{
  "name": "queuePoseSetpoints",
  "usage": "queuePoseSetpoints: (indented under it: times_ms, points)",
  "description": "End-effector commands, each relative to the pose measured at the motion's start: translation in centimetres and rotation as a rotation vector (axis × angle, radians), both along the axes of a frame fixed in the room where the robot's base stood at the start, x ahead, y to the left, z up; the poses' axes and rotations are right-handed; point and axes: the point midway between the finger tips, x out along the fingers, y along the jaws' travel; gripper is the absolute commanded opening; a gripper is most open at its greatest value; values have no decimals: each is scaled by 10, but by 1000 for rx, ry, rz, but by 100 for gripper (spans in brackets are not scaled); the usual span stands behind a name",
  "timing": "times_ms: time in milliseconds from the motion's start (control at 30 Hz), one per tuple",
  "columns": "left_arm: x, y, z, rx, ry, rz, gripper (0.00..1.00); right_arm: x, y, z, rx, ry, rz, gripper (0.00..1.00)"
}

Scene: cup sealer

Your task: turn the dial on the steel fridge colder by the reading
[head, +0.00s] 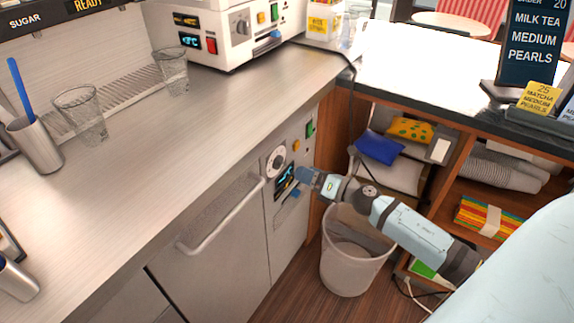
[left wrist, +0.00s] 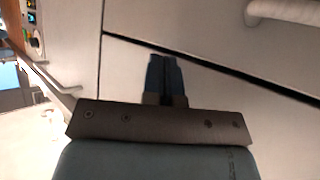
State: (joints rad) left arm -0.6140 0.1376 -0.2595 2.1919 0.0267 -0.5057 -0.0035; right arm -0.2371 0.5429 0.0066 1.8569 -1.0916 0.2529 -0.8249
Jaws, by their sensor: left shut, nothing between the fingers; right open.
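The steel fridge (head: 222,240) stands under the counter, its door closed with a long bar handle (head: 222,215). Its control panel at the right holds a round white dial (head: 275,159), a dark display (head: 285,181) with blue and orange digits too small to read, and small coloured buttons. My right gripper (head: 302,177) is at the panel, just right of the display and below and right of the dial; I cannot tell whether it touches anything. It is open. My left gripper (left wrist: 164,62) shows only in the left wrist view, shut and empty in front of pale steel panels.
A grey waste bin (head: 352,255) stands on the floor below my right arm. An open wooden shelf (head: 455,165) with bags and cups is at the right. On the counter stand a sealer machine (head: 228,32), clear glasses (head: 82,115) and a steel cup (head: 36,147).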

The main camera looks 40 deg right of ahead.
Motion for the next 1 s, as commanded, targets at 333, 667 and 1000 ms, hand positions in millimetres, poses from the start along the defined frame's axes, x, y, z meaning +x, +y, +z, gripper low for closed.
queuePoseSetpoints:
  times_ms: [333, 667, 1000]
  points:
    - [-1, 1, -5, 8, 13, 2, 0, 52, 21, 0, 1, 0, -1, 68]
    - [-1, 2, -4, 8, 10, 2, 0, 61, 25, 0, 2, 1, -1, 68]
    - [0, 1, -1, 6, 6, 3, 0, 61, 25, 0, 2, 1, -1, 20]
